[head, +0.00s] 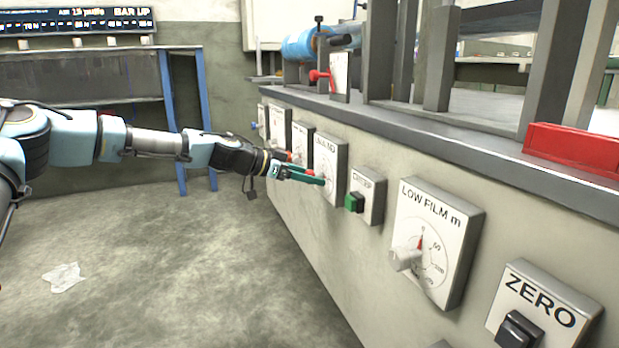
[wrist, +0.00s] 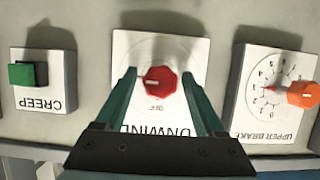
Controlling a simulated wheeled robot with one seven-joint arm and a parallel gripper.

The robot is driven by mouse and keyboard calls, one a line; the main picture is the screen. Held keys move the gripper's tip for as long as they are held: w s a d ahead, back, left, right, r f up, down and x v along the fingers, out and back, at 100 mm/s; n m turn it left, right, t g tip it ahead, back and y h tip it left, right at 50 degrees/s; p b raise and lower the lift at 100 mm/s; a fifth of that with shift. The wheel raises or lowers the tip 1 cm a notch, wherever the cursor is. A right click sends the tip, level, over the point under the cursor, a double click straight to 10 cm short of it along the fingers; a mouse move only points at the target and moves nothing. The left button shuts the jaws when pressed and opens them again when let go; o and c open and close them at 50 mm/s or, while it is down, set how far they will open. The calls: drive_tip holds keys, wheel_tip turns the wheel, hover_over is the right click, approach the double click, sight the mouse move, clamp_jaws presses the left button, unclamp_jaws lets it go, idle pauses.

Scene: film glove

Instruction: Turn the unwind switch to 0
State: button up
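The unwind switch is a red knob (wrist: 159,82) on a white plate (wrist: 185,48) marked UNWIND, upside down in the wrist view. A small pale mark on the knob points to the left there, and a small label, seemingly OFF, sits just below it. In the head view the plate (head: 331,150) is on the machine's side panel, its knob mostly hidden by my gripper. My gripper (wrist: 159,74) is open, its green fingers on either side of the knob with narrow gaps. Whether they touch it I cannot tell. My gripper (head: 318,180) reaches the plate in the head view.
The CREEP box with a green button (wrist: 22,74) is on one side, and the UPPER BRAKE dial with an orange knob (wrist: 303,94) on the other. A LOW FILM dial (head: 437,240) and a ZERO box (head: 545,305) are nearer. The floor (head: 200,260) beside the panel is mostly clear.

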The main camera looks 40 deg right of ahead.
clamp_jaws()
idle(0.3)
drive_tip(key=shift+p, duration=0.4)
drive_tip(key=n+p, duration=0.1)
drive_tip(key=n+g+p, duration=0.1)
drive_tip(key=p, duration=0.1)
drive_tip(key=shift+r+g+y, duration=0.2)
drive_tip(key=shift+g+y, duration=0.1)
drive_tip(key=n+g+p, duration=0.1)
drive_tip(key=n+p, duration=0.1)
drive_tip(key=n+g+p, duration=0.1)
drive_tip(key=p, duration=0.1)
drive_tip(key=shift+w+f+n+g, duration=0.1)
drive_tip(key=shift+f+n+g, duration=0.05)
drive_tip(key=shift+n+g, duration=0.2)
drive_tip(key=n+g, duration=0.1)
drive_tip(key=n+p, duration=0.1)
drive_tip(key=n, duration=0.1)
drive_tip(key=shift+f+n+g, duration=0.2)
drive_tip(key=shift+n+g, duration=0.05)
drive_tip(key=shift+g, duration=0.1)
drive_tip(key=n+g+h, duration=0.1)
drive_tip(key=n, duration=0.3)
drive_tip(key=shift+w+f+g+p, duration=0.1)
drive_tip(key=shift+g+p, duration=0.3)
